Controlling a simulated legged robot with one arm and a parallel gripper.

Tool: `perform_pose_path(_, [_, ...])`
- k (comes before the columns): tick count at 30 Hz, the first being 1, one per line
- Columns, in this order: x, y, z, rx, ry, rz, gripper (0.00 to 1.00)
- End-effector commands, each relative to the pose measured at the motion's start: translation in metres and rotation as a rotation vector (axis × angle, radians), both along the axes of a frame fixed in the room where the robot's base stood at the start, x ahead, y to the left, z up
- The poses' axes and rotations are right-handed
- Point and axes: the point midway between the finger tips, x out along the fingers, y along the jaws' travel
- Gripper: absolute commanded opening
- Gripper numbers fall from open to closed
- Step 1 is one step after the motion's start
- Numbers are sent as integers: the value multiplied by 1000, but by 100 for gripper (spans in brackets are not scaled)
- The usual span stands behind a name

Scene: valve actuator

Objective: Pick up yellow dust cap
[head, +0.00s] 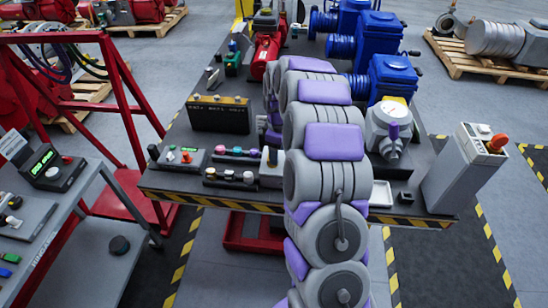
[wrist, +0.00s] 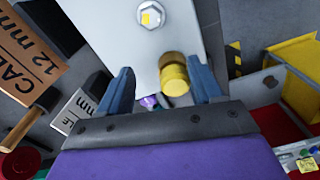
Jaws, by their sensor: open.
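In the wrist view, the yellow dust cap (wrist: 175,80) is a small ribbed yellow cylinder. It has a darker brass-coloured part behind it, at the near edge of a pale grey block (wrist: 150,45). My gripper (wrist: 162,82) has two blue fingers spread apart, one on each side of the cap. The cap lies between the fingers, closer to the right one, with a visible gap to the left one. I cannot tell whether the right finger touches it. In the head view my arm hides the gripper, and I cannot make out the cap.
The dark workbench (head: 400,215) has a striped front edge. Blue valve bodies (head: 390,75), a grey gauge unit (head: 388,130), a grey box with an orange knob (head: 465,165) and small control modules (head: 235,152) surround my arm. A side bench (head: 45,215) stands left.

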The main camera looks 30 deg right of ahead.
Motion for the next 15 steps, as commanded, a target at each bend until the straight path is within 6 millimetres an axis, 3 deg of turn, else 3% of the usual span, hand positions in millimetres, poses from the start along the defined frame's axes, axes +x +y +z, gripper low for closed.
perform_pose_path(3, [0,11,4,-13,-2,3,64])
perform_pose_path(4, [0,12,4,-15,-2,3,71])
perform_pose_path(9, [0,23,6,-25,0,5,54])
perform_pose_path(15, [0,13,4,-13,-1,3,35])
